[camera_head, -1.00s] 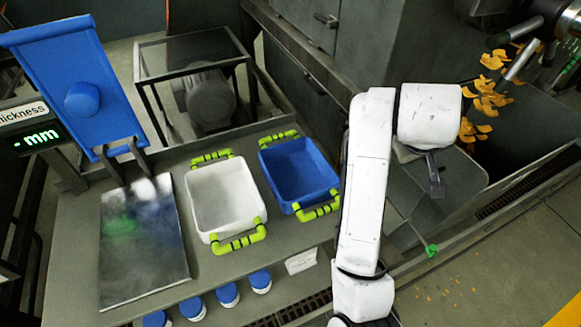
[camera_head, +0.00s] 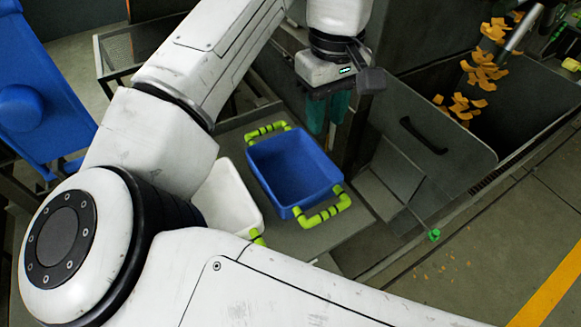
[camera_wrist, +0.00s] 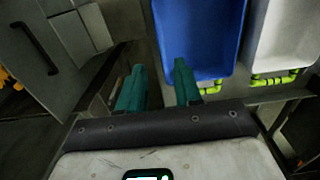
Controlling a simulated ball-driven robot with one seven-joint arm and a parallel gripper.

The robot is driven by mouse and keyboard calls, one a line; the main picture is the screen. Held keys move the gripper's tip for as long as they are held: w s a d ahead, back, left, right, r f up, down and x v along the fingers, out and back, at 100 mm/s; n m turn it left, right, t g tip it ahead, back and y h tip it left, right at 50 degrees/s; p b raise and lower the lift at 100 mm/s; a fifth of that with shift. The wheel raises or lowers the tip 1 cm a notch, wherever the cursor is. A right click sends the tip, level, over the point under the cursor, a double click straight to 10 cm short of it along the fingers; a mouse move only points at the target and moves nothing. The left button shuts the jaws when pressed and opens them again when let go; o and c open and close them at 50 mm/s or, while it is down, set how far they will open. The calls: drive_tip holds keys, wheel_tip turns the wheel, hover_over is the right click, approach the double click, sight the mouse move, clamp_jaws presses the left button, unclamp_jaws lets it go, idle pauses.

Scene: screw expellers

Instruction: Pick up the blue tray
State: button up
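The blue tray (camera_head: 292,172) stands upright on the grey bench, with yellow-green handles at its far and near ends. It looks empty. In the wrist view the blue tray (camera_wrist: 205,35) is at the top, just beyond the fingers. My gripper (camera_head: 328,112) is above and behind the tray's far right corner, its teal fingers pointing down. The fingers are apart with nothing between them; in the wrist view the gripper (camera_wrist: 160,85) shows a clear gap. The fingers appear apart from the tray.
A white tray (camera_head: 229,200) stands left of the blue one, partly hidden by my arm; it shows in the wrist view (camera_wrist: 283,40). A metal bin with a black handle (camera_head: 424,135) is at the right. A blue panel (camera_head: 40,90) stands at the left.

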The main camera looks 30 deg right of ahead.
sight(321, 152)
wheel_tip(321, 152, down, 10)
drive_tip(key=shift+r, duration=0.25)
idle(0.3)
drive_tip(key=shift+c, duration=0.3)
clamp_jaws()
